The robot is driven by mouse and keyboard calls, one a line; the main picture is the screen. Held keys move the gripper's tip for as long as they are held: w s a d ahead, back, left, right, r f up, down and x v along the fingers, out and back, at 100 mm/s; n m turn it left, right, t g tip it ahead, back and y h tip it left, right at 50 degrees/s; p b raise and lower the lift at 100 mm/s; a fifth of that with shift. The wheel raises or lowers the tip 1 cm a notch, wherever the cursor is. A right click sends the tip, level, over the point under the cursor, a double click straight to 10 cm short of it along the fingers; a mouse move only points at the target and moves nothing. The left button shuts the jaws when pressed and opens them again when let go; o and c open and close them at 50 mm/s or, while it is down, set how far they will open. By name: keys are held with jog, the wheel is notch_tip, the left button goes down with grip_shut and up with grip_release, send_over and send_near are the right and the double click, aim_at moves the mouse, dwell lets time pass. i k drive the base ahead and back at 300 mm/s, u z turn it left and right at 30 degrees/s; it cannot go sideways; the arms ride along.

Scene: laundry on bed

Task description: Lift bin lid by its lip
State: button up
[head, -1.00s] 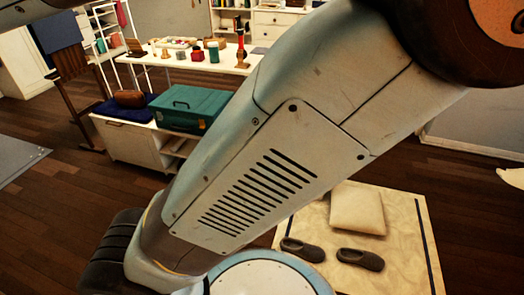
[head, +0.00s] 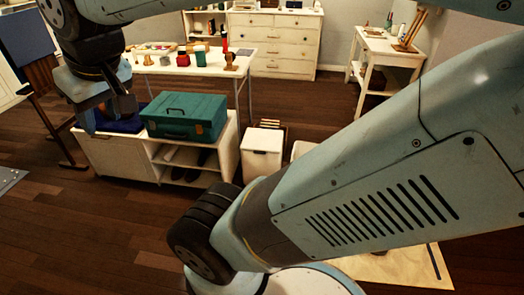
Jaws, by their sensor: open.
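A white bin (head: 261,160) stands on the floor in the middle of the head view, right of the low white bench. Its top looks flat and closed, with a small dark mark on the front near the lip. My gripper (head: 107,114) hangs at the upper left, pointing down, open and empty. In the picture it overlaps the left end of the bench, well left of the bin and apart from it. My large arm link crosses the lower right and hides the floor there.
The low white bench (head: 112,157) holds a green toolbox (head: 185,117) and a dark blue cloth. A white table (head: 160,68) with small items stands behind it. Another pale object (head: 301,149) beside the bin is partly hidden by my arm. Wooden floor in front is clear.

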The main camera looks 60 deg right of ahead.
aim_at(260, 141)
jog(key=z, duration=0.75)
jog(key=i, duration=0.25)
jog(key=u, duration=2.05)
jog(key=k, duration=0.25)
jog(key=z, duration=3.6)
jog(key=k, duration=0.15)
jog(key=u, duration=0.5)
